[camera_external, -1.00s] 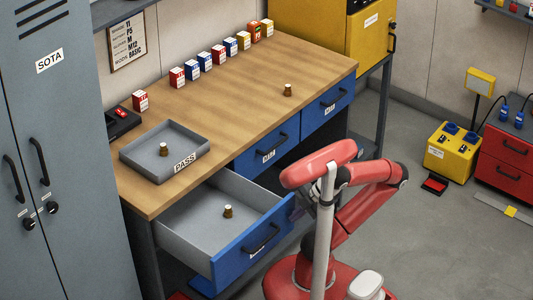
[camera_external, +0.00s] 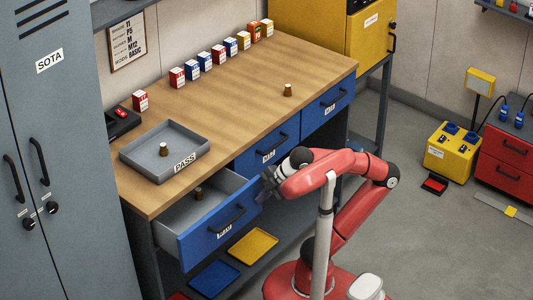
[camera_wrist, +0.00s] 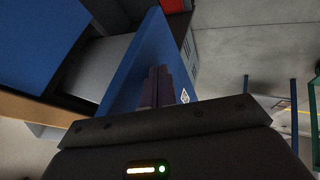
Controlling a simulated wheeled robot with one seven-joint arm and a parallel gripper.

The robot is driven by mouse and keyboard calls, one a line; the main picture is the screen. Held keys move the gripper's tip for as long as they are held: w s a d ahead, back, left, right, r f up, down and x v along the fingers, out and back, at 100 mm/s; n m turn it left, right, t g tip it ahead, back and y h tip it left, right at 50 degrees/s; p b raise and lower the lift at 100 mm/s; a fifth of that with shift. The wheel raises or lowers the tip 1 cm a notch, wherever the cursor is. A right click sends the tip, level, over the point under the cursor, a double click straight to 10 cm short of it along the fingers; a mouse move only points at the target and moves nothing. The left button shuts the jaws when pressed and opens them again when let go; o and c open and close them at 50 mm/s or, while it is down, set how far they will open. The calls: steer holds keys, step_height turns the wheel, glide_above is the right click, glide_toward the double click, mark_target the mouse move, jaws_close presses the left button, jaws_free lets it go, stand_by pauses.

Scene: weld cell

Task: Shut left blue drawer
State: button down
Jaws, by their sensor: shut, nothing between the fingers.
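The left blue drawer (camera_external: 203,244) is partly open under the wooden workbench. A small brass-coloured part (camera_external: 198,194) stands inside it. My gripper (camera_external: 267,186) is at the right end of the drawer's blue front, near its top corner. In the wrist view the shut fingers (camera_wrist: 157,87) lie against or very near the blue front panel (camera_wrist: 133,68); I cannot tell whether they touch. Nothing is held between the fingers. The drawer's black handle (camera_external: 226,217) is left of the gripper and free.
The bench top (camera_external: 240,110) carries a grey PASS tray (camera_external: 131,157), several small boxes and another brass part (camera_external: 287,90). Two other blue drawers (camera_external: 328,103) are shut. A yellow tray (camera_external: 253,246) and a blue tray (camera_external: 214,279) lie on the lower shelf. Grey lockers (camera_external: 75,190) stand left.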

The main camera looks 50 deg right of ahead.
mark_target(243, 184)
steer(key=w, duration=0.9)
steer(key=shift+w, duration=0.1)
steer(key=s+b, duration=0.1)
steer(key=s, duration=0.3)
steer(key=shift+s+f, duration=0.1)
steer(key=shift+s, duration=0.1)
steer(key=p+v, duration=0.1)
steer(key=v, duration=0.9)
steer(key=shift+w, duration=0.15)
